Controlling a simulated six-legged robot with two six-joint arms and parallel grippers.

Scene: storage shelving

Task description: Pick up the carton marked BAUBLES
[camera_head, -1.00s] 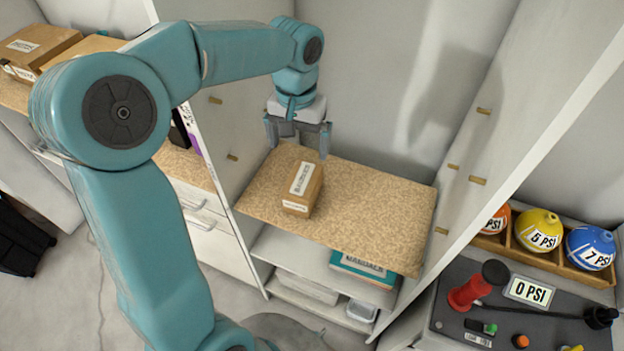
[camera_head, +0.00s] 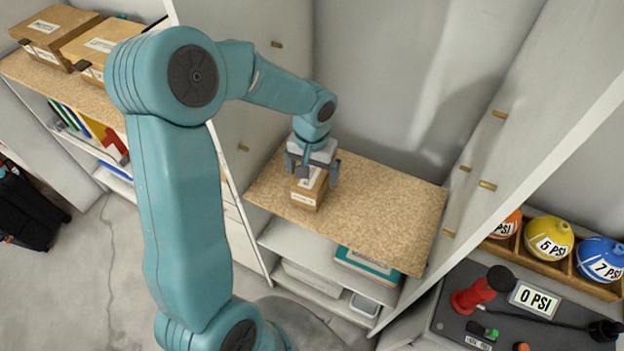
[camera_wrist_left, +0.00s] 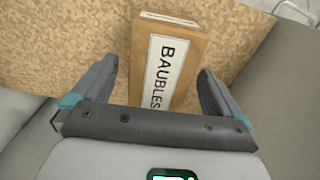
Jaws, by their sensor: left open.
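The carton marked BAUBLES (camera_head: 308,192) is a small brown box with white labels. It stands on the speckled tan shelf board (camera_head: 385,205), near its left side. In the left wrist view the carton (camera_wrist_left: 182,50) shows its BAUBLES label upward, between the two fingers. My left gripper (camera_head: 312,180) is open, just above and around the carton, with a finger to either side. In the left wrist view the gripper (camera_wrist_left: 155,90) has a gap between each finger and the carton. The head view hides part of the carton's top behind the gripper. My right gripper is not in view.
Upright cabinet walls (camera_head: 500,110) flank the shelf board. Lower shelves hold a teal-edged box (camera_head: 367,262) and a pale bin (camera_head: 312,278). More cartons (camera_head: 55,32) stand on the left shelf. Coloured PSI balls (camera_head: 550,240) and a control panel (camera_head: 480,315) are at right. The board's right half is clear.

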